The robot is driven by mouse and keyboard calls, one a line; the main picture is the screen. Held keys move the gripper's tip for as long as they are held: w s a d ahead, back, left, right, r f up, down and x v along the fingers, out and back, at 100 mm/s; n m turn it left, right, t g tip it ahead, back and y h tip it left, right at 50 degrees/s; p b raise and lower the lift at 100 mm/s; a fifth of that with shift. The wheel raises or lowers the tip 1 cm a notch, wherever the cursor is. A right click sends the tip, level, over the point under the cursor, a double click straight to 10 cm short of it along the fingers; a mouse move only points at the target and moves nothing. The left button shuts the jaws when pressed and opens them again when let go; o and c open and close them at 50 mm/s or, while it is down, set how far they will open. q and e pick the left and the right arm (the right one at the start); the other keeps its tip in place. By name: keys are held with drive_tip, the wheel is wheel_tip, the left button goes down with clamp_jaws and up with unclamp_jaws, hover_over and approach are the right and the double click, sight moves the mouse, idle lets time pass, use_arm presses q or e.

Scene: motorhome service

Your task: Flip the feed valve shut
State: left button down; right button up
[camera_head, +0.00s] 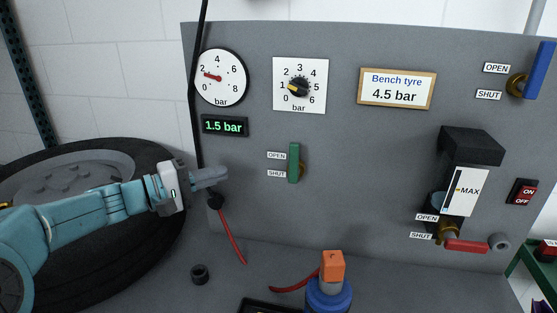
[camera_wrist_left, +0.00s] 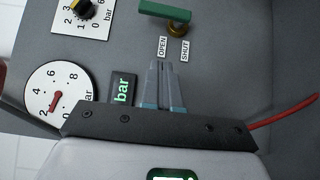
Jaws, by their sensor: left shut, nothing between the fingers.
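Three lever valves with OPEN and SHUT labels show on the grey panel (camera_head: 370,190); I cannot tell which is the feed valve. The green lever (camera_head: 294,163) at the panel's middle stands upright; in the left wrist view it (camera_wrist_left: 166,11) lies across the top edge by its brass pivot. The blue lever (camera_head: 538,70) at top right stands upright. The red lever (camera_head: 467,246) at lower right lies nearly flat, pointing right. My left gripper (camera_head: 226,173) is shut and empty, left of the green lever and apart from it. Its fingertips (camera_wrist_left: 160,64) also show in the left wrist view.
A dial gauge (camera_head: 220,77), a 1.5 bar display (camera_head: 225,126) and a regulator knob (camera_head: 299,87) sit above my gripper. A tyre (camera_head: 120,240) lies at left. A blue bottle with an orange top (camera_head: 333,265) stands below. Red hose (camera_head: 232,235) hangs beneath my gripper.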

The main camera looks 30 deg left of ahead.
use_arm(q)
drive_tip(key=p, duration=0.3)
approach(294, 162)
drive_tip(key=w+a, duration=0.3)
drive_tip(key=w, duration=0.1)
drive_tip(key=d, duration=0.1)
drive_tip(key=w+d, duration=0.1)
drive_tip(key=d, duration=0.1)
drive_tip(key=w+d+p, duration=0.1)
drive_tip(key=shift+d, duration=0.25)
use_arm(e)
drive_tip(key=r, duration=0.4)
drive_tip(key=shift+w, duration=0.25)
